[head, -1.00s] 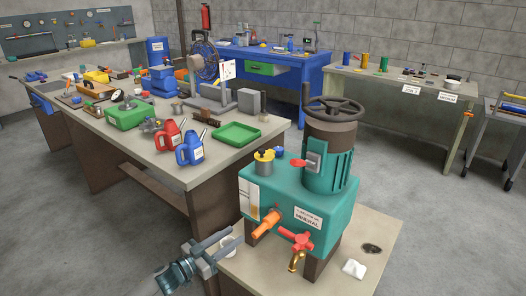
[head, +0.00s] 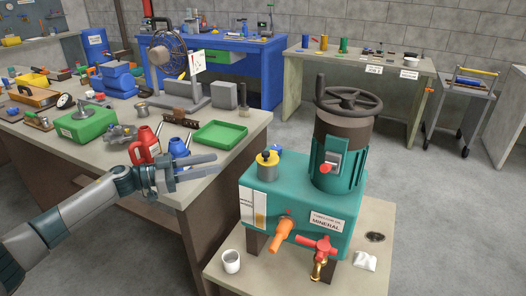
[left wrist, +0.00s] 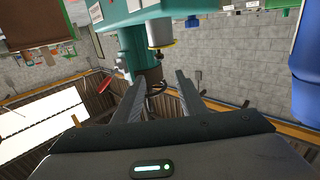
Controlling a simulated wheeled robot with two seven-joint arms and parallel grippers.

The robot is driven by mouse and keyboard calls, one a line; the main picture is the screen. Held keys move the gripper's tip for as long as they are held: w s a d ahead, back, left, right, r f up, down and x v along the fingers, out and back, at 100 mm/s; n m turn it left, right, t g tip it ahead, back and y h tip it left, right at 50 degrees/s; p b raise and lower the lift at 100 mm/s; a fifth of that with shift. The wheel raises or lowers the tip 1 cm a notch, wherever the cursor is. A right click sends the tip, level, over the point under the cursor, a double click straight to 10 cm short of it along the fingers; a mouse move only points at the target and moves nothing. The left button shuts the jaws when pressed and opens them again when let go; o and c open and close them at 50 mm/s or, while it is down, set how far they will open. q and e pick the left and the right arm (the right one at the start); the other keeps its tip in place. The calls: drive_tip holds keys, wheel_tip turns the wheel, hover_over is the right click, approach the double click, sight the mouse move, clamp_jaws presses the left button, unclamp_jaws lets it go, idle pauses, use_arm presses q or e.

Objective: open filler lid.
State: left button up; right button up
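The teal mineral-oil machine (head: 300,215) stands on a low table. Its filler lid (head: 267,158), with a yellow rim and dark knob, sits on the grey neck on top of the tank's left part and looks closed. My left gripper (head: 206,167) is open and empty, left of the lid and apart from it, fingers pointing right. In the left wrist view the picture is turned over. The yellow-rimmed filler (left wrist: 161,40) appears there beyond the two spread fingers (left wrist: 157,90). My right gripper is not in view.
A blue jug (head: 178,150), a red jug (head: 142,146) and a green tray (head: 220,134) lie on the bench behind my left arm. The motor with its handwheel (head: 348,99) rises right of the lid. A white cup (head: 230,262) stands front left of the tank.

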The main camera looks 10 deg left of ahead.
sight(266, 152)
use_arm(q)
drive_tip(key=shift+d, duration=0.15)
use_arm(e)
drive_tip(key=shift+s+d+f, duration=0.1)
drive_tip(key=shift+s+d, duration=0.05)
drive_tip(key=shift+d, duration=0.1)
